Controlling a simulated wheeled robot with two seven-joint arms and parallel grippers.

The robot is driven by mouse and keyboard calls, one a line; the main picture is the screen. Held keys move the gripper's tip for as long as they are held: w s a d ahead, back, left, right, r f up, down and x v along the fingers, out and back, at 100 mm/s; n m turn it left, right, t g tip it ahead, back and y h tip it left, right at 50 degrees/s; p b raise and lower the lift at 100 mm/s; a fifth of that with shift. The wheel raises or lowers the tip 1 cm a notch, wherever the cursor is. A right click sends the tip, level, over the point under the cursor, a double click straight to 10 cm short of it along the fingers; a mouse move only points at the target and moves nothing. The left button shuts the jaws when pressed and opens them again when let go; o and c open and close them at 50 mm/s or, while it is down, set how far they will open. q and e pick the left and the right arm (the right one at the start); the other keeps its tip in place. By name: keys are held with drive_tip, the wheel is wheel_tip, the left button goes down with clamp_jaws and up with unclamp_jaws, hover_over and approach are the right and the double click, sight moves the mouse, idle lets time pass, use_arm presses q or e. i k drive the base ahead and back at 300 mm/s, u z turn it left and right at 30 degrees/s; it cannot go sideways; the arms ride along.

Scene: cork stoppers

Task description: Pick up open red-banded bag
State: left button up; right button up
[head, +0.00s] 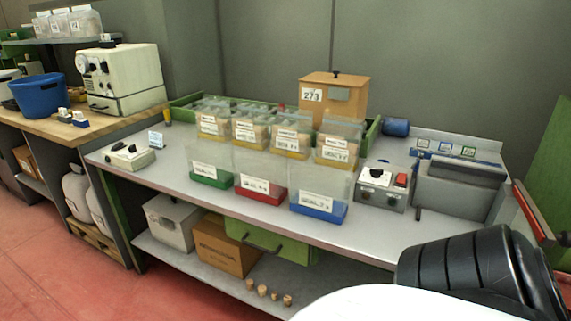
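The red-banded bag (262,196) stands upright in the middle of the front row on the grey workbench. It is clear, with a white label and a red band at its base. It looks empty, and its top edge is too small to judge clearly. A green-banded bag (211,178) stands close on its left and a blue-banded bag (318,211) close on its right. Neither of my grippers is in view.
Several yellow-banded bags of corks (290,141) stand close behind. A wooden box (333,95) is at the back. A control box (382,186) and a sealer-like machine (455,190) stand right. The bench's front edge is mostly clear. Loose corks (262,290) lie on the lower shelf.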

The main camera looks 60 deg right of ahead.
sight(259, 169)
drive_tip(key=z, duration=0.6)
drive_tip(key=i, duration=0.4)
drive_tip(key=z, duration=1.35)
